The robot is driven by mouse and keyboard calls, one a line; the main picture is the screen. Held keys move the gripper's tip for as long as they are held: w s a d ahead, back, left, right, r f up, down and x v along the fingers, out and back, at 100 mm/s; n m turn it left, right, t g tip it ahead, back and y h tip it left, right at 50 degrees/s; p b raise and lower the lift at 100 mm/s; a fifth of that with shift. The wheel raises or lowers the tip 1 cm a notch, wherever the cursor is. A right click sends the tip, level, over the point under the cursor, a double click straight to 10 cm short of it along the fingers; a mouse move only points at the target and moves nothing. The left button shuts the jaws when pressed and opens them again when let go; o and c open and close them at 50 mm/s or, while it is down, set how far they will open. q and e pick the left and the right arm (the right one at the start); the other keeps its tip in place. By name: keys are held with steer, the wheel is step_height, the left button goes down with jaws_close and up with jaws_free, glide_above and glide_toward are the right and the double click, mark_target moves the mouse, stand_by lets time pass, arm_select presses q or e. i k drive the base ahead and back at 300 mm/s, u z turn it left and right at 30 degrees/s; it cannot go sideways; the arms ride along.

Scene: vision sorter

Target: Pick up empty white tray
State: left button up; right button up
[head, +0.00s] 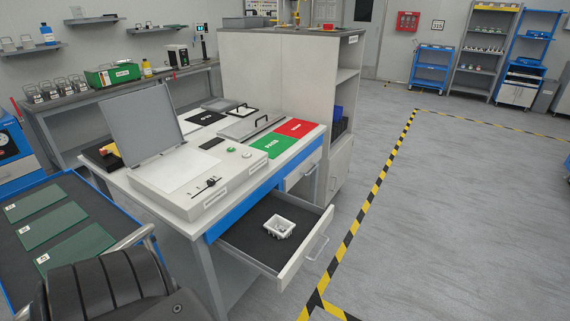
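A small white tray (279,227) lies on the dark bottom of the pulled-out drawer (291,279), at the front of the workstation. It looks empty, but it is too small in the view to be certain. The drawer is wide open and its handle faces right. Neither gripper can be seen. A dark, ribbed rounded shape at the bottom left edge may be part of my own body.
The workstation top (190,160) holds an open-lidded device (146,122), a green mat (272,145) and a red mat (296,128). The floor right of the yellow-black tape (381,179) is clear.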

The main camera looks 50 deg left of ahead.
mark_target(280, 227)
steer(key=u, duration=1.2)
